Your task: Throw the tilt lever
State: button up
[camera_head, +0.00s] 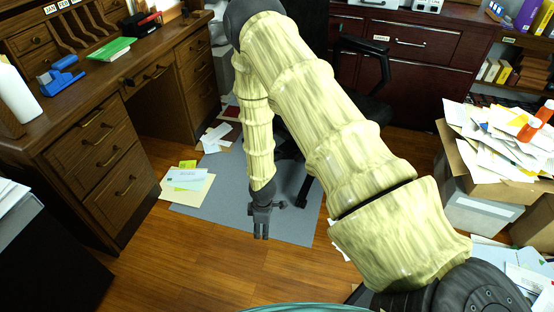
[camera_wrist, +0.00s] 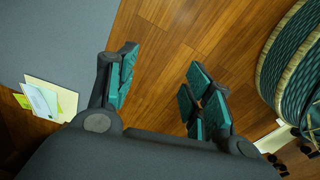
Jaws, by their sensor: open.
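A dark office chair (camera_head: 364,46) stands behind my arm in the head view, with an armrest and part of its base showing. My arm covers much of it. I cannot make out a tilt lever in either view. My gripper (camera_head: 261,222) hangs low over the grey floor mat, in front of and left of the chair. In the wrist view my gripper (camera_wrist: 160,76) has its two teal-padded fingers spread apart, with only wood floor between them. It holds nothing.
A wooden desk (camera_head: 82,108) with drawers stands on the left. Papers (camera_head: 188,179) lie on the grey mat (camera_head: 222,202) edge and floor; they also show in the wrist view (camera_wrist: 45,100). A paper-filled box (camera_head: 450,150) stands at right. Bare wood floor (camera_head: 180,262) is open in front.

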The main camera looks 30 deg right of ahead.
jog(key=w+d+r+n+h+b, duration=0.1)
jog(key=w+d+r+n+h, duration=0.2)
jog(key=w+d, duration=0.4)
jog(key=w+d+r+n+t, duration=0.1)
jog(key=w+d+r+n, duration=0.3)
jog(key=w, duration=0.5)
jog(key=w+d+r+n+h+b, duration=0.1)
jog(key=w+d+r+n+h, duration=0.1)
jog(key=w+d+r, duration=0.5)
jog(key=x, duration=0.4)
jog(key=b+x, duration=0.1)
jog(key=x, duration=0.3)
jog(key=b+x, duration=0.1)
jog(key=x, duration=0.3)
jog(key=shift+w, duration=0.3)
jog(key=shift+a+b, duration=0.1)
jog(key=shift+b, duration=0.2)
grip_shut()
